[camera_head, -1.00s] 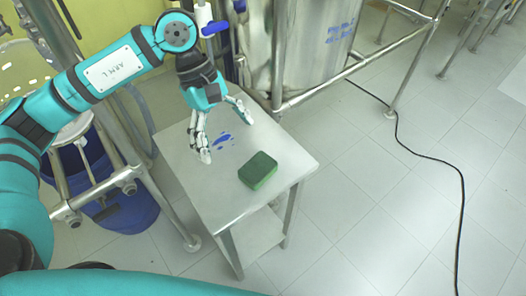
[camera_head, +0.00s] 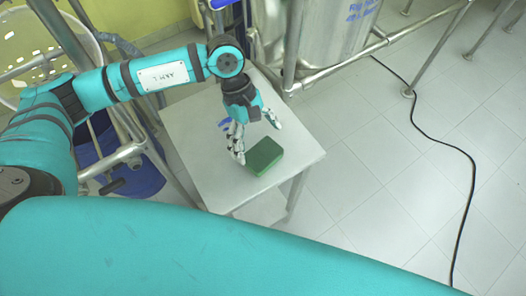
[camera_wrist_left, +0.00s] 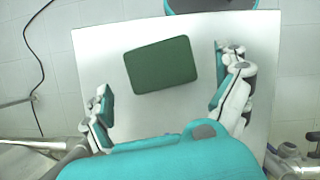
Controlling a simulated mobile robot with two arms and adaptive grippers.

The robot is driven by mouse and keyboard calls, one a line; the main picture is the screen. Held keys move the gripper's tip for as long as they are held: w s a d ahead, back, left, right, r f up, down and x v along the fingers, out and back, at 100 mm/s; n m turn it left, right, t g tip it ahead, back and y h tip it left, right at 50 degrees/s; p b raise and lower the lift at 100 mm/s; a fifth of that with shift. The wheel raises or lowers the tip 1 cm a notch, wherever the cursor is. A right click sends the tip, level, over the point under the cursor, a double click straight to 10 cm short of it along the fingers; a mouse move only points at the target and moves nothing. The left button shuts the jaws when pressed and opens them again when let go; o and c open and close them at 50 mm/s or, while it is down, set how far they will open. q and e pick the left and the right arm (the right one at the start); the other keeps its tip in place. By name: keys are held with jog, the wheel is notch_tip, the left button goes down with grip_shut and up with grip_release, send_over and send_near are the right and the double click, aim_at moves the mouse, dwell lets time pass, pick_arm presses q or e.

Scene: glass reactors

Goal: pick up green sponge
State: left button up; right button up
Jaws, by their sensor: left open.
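The green sponge (camera_head: 264,156) is a dark green block lying flat on the small metal table (camera_head: 195,135). In the left wrist view the sponge (camera_wrist_left: 161,65) lies ahead of the fingers, toward the top of the picture. My left gripper (camera_head: 257,138) is open and empty, over the table beside the sponge. In the left wrist view its fingers (camera_wrist_left: 165,95) are spread wide, one on each side, and the sponge is within the width between them. I cannot tell whether a finger touches it. My right gripper is not in view.
A shiny metal vessel (camera_head: 325,40) with pipe framing stands behind the table. A blue bin (camera_head: 125,165) and metal rails are at the left. A black cable (camera_head: 440,140) runs over the tiled floor at the right, where there is free room.

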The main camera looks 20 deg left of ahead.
aim_at(263, 153)
pick_arm(q)
jog(key=shift+s+d+f, duration=0.1)
jog(key=shift+f, duration=0.4)
jog(key=p+x, duration=0.2)
jog(key=x, duration=0.2)
jog(key=shift+f, duration=0.25)
jog(key=shift+d+f, duration=0.1)
jog(key=shift+f, duration=0.1)
jog(key=c, duration=0.4)
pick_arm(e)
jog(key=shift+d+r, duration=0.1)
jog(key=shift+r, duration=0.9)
pick_arm(q)
jog(key=shift+c, duration=0.2)
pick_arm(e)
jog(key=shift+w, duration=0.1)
